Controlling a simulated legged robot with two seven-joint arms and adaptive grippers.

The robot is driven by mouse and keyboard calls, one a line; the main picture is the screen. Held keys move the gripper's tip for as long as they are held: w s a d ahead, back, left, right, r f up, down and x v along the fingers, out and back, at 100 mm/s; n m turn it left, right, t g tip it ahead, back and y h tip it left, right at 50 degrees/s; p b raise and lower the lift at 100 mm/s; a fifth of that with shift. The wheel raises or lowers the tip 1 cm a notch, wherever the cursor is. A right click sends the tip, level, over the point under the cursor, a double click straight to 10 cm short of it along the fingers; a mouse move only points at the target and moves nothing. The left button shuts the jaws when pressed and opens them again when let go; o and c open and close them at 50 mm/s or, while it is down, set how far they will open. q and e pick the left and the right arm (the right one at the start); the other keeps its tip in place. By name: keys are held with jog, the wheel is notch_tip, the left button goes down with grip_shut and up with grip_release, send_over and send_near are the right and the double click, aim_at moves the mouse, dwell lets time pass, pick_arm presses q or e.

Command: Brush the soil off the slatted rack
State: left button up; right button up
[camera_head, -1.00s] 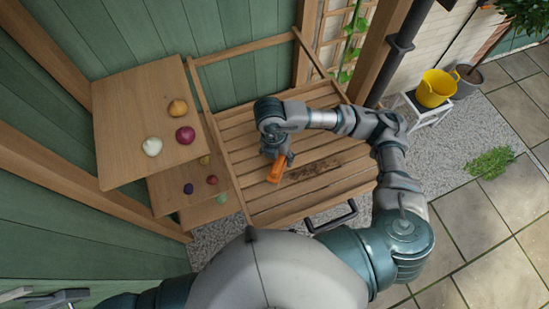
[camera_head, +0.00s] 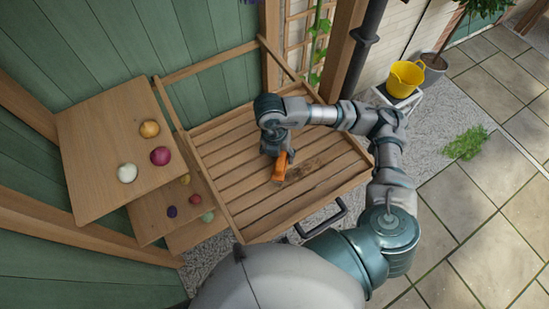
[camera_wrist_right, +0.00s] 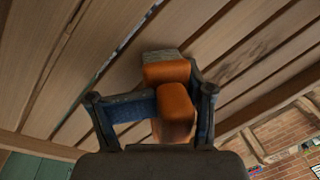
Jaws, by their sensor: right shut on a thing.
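The slatted rack (camera_head: 238,187) is a wooden slatted surface with a raised frame, in the middle of the head view. A dark soil patch (camera_head: 313,167) lies across slats on its right half; a dark smudge (camera_wrist_right: 243,62) also shows in the wrist view. My right gripper (camera_head: 281,152) is shut on an orange-handled brush (camera_head: 279,169). The brush is just left of the soil, low over the slats. In the wrist view, the brush (camera_wrist_right: 175,112) sits between the fingers (camera_wrist_right: 155,106); whether its bristles touch the slats is unclear. My left gripper is out of view.
Shelves (camera_head: 85,192) at the left hold several onions and other round vegetables. A black handle (camera_head: 322,222) is at the rack's front edge. A yellow bucket (camera_head: 404,79) stands on a white stool at the right. A green wall and lattice stand behind.

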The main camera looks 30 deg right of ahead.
aim_at(321, 138)
jog(key=shift+w+d+f, duration=0.1)
jog(key=shift+d, duration=0.65)
jog(key=shift+w+d+b, duration=0.1)
jog(key=shift+d+b, duration=0.5)
jog(key=shift+d, duration=0.95)
jog(key=shift+w+d+b, duration=0.15)
jog(key=shift+d+b, duration=0.35)
jog(key=shift+d, duration=0.9)
jog(key=shift+w+d+b, duration=0.1)
jog(key=shift+d+b, duration=0.4)
jog(key=shift+d, duration=0.5)
jog(key=shift+d+b, duration=0.4)
jog(key=shift+d, duration=0.65)
jog(key=shift+w+d+b, duration=0.15)
jog(key=shift+d+b, duration=0.15)
jog(key=shift+d, duration=1.2)
